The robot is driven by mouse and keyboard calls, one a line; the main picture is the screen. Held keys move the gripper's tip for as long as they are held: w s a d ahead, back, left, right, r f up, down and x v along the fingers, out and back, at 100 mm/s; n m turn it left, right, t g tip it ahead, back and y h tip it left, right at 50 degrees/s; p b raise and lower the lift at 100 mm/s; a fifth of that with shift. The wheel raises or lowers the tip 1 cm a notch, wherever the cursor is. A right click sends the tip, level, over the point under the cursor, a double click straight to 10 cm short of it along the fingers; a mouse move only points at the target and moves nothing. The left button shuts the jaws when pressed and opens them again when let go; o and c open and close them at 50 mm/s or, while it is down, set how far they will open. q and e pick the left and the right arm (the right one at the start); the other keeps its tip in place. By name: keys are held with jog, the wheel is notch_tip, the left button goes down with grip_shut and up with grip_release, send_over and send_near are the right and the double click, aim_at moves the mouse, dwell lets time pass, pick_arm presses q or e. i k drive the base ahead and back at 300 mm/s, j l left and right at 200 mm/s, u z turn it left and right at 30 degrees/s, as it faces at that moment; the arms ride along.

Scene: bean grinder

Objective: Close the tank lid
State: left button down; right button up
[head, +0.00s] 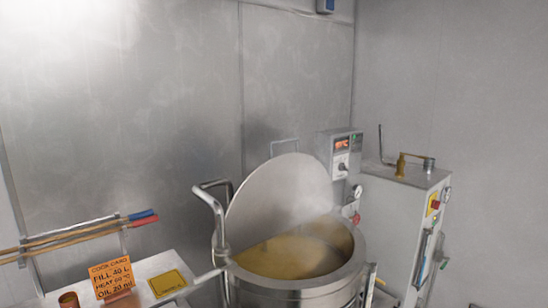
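The tank (300,286) is a round metal vessel at the lower middle of the head view, with yellowish-brown contents inside. Its lid (283,195) is a grey disc tilted up and open at the back left of the rim. A thin wire handle (284,142) shows above the lid's top edge. A bent metal pipe (212,205) stands just left of the tank and lid. Neither of my grippers is in the head view.
A control box (340,150) stands behind the lid. A metal cabinet (400,215) with a lever and buttons stands right of the tank. Metal walls close the back.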

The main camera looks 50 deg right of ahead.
aim_at(241, 234)
jog(key=z, duration=1.75)
